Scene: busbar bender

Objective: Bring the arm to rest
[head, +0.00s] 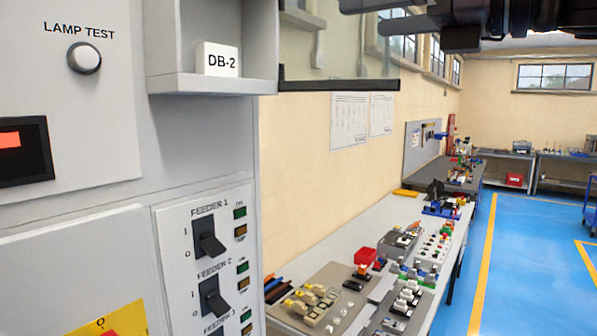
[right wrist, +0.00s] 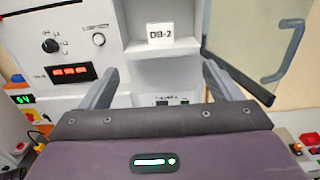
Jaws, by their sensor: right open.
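My right gripper (right wrist: 160,84) is open in the right wrist view. Its two grey fingers stand apart with nothing between them, pointing at the grey cabinet (right wrist: 135,18). Dark parts of my right arm cross the top right of the head view, and the fingertips are hard to make out there. The cabinet (head: 60,215) fills the left of the head view. A white DB-2 block (head: 216,60) sits upright on its small open shelf (head: 205,84); the block also shows in the right wrist view (right wrist: 160,33). My left gripper is not in view.
A glass door (head: 335,50) with a dark lower edge stands open beside the shelf; its handle (right wrist: 290,55) shows in the right wrist view. Feeder switches (head: 208,238) stick out below. A long bench (head: 400,206) carries several devices. The blue floor (head: 525,250) is clear.

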